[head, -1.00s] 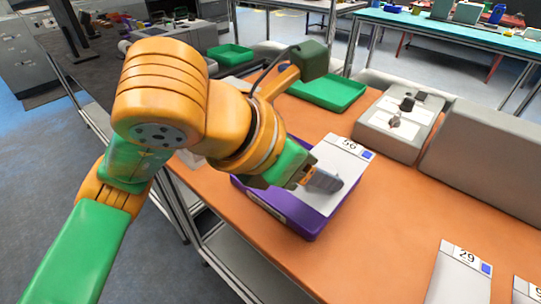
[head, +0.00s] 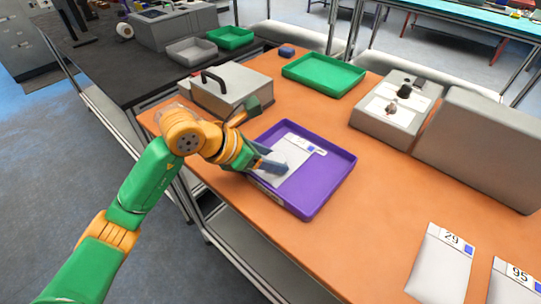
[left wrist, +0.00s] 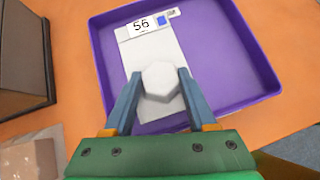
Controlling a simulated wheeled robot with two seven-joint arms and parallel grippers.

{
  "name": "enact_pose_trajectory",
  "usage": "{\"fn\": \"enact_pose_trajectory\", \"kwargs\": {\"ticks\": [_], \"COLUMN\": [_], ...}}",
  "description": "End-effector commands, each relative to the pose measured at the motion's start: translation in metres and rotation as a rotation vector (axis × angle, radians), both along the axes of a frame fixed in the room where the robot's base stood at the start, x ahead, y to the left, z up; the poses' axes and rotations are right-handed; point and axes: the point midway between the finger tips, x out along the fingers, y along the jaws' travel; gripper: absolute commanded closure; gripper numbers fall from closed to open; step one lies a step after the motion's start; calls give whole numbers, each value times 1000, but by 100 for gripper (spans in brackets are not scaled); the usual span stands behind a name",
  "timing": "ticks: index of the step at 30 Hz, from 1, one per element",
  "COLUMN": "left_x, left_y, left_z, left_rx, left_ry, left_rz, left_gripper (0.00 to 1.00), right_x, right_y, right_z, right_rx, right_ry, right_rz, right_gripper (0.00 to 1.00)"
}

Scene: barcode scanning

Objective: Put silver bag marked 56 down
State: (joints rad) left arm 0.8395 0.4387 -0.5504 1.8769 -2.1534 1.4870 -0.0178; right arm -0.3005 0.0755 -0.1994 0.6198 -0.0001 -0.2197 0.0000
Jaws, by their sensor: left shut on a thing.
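The silver bag marked 56 (head: 292,154) lies over the floor of the purple tray (head: 318,192), label end toward the back. In the left wrist view the bag (left wrist: 154,50) shows its 56 label and blue square. My left gripper (head: 272,166) is over the tray, its fingers on either side of a pale raised lump at the bag's near end. In the left wrist view my left gripper (left wrist: 160,82) is shut on this lump. I cannot tell whether the whole underside of the bag touches the tray. My right gripper is out of view.
Bags marked 29 (head: 442,262) and 95 (head: 512,284) lie at the front right of the orange table. A green tray (head: 324,76), a grey box with a black handle (head: 222,90) and a grey device (head: 394,116) stand behind. Bare table lies right of the purple tray.

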Motion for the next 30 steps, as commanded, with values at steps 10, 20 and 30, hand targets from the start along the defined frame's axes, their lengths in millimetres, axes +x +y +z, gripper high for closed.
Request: {"fn": "enact_pose_trajectory", "kwargs": {"ticks": [10,20,30], "left_x": [0,-20,-52], "left_y": [0,27,64], "left_z": [-2,34,83], "left_rx": [0,2,0], "left_ry": [0,-7,-2], "left_rz": [0,4,1], "left_gripper": [13,13,13], "right_x": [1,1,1], "right_y": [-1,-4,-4], "right_z": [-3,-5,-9], "right_rx": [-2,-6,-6], "right_ry": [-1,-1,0], "right_rz": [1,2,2], "right_gripper": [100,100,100]}}
